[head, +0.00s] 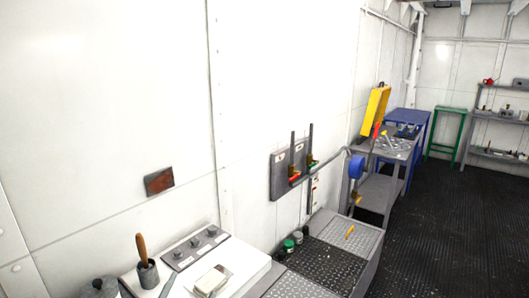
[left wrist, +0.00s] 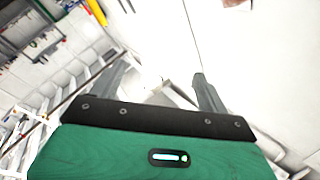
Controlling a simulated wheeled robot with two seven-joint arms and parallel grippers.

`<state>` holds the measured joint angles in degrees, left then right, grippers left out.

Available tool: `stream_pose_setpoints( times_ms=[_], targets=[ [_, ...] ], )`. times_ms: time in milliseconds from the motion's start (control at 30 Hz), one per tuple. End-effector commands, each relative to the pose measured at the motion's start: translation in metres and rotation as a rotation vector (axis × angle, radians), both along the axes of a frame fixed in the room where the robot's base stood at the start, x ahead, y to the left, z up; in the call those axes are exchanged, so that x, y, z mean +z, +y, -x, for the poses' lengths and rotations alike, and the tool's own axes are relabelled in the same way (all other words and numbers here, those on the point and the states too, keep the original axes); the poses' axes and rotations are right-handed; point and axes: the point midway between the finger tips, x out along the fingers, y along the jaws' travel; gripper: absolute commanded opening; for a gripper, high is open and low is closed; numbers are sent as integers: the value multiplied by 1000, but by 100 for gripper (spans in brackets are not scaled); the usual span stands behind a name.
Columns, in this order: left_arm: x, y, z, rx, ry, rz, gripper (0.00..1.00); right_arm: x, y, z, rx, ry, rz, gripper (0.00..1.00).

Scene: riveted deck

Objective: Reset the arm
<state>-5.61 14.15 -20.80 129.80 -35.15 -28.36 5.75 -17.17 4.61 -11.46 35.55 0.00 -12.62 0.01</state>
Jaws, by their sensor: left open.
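My left gripper (left wrist: 158,72) shows in the left wrist view with its two grey fingers spread apart. Nothing is between the fingers, and a pale, blurred surface lies beyond them. The green housing with a black band fills the bottom of that view. I cannot make out this gripper clearly in the head view. My right gripper is in neither view.
A white-topped bench (head: 252,268) holds a cup with a wooden-handled tool (head: 147,272). A grey lever panel (head: 279,178) is on the wall. A yellow box (head: 375,112) stands above a grey table (head: 377,189). Dark floor (head: 450,235) at right is clear.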

Motion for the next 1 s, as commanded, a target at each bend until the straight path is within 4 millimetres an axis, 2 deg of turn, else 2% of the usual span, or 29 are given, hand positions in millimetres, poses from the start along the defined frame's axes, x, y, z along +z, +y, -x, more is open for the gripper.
stream_pose_setpoints(
  times_ms=[33,133,200,300,400,600,800,1000],
  targets=[
    [-24,14,9,50,110,45,78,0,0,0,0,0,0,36],
    [-71,38,31,140,333,124,78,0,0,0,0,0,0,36],
    [-104,51,53,195,494,171,78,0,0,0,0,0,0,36],
    [-145,63,92,257,716,226,78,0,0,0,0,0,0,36],
    [-175,69,131,298,908,265,78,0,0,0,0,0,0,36],
    [-210,72,199,339,1199,309,78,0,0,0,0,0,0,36],
    [-228,70,259,354,1436,331,78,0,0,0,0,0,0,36],
    [-282,68,239,357,1440,324,78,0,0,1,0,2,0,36]
  ],
)
